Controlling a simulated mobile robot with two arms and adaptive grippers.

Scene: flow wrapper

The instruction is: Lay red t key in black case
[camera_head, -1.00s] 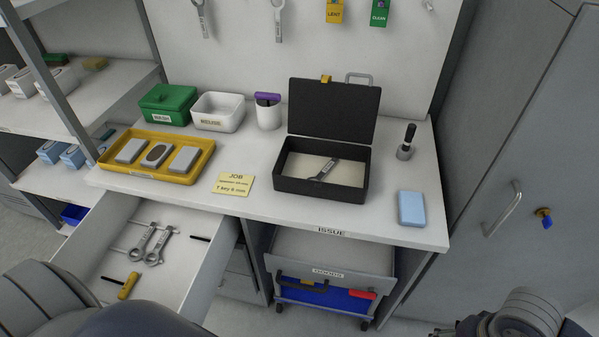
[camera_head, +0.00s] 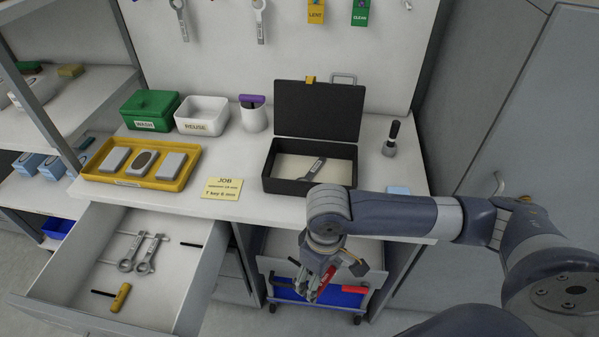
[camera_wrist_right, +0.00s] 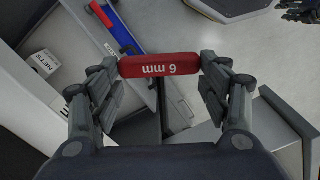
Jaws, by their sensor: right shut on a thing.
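My right gripper (camera_head: 318,290) is shut on the red T key (camera_wrist_right: 160,67), across its red handle marked 6 mm. The gripper hangs in front of the bench, over the low cart, below and in front of the black case.
My right forearm crosses the bench's front right, partly hiding a light blue block (camera_head: 398,190). A red-handled item (camera_head: 355,289) lies in the blue cart tray (camera_head: 290,292). The open drawer (camera_head: 190,290) at left holds wrenches and a yellow-handled tool. A yellow tray (camera_head: 190,182) stands left of the job card (camera_head: 222,188).

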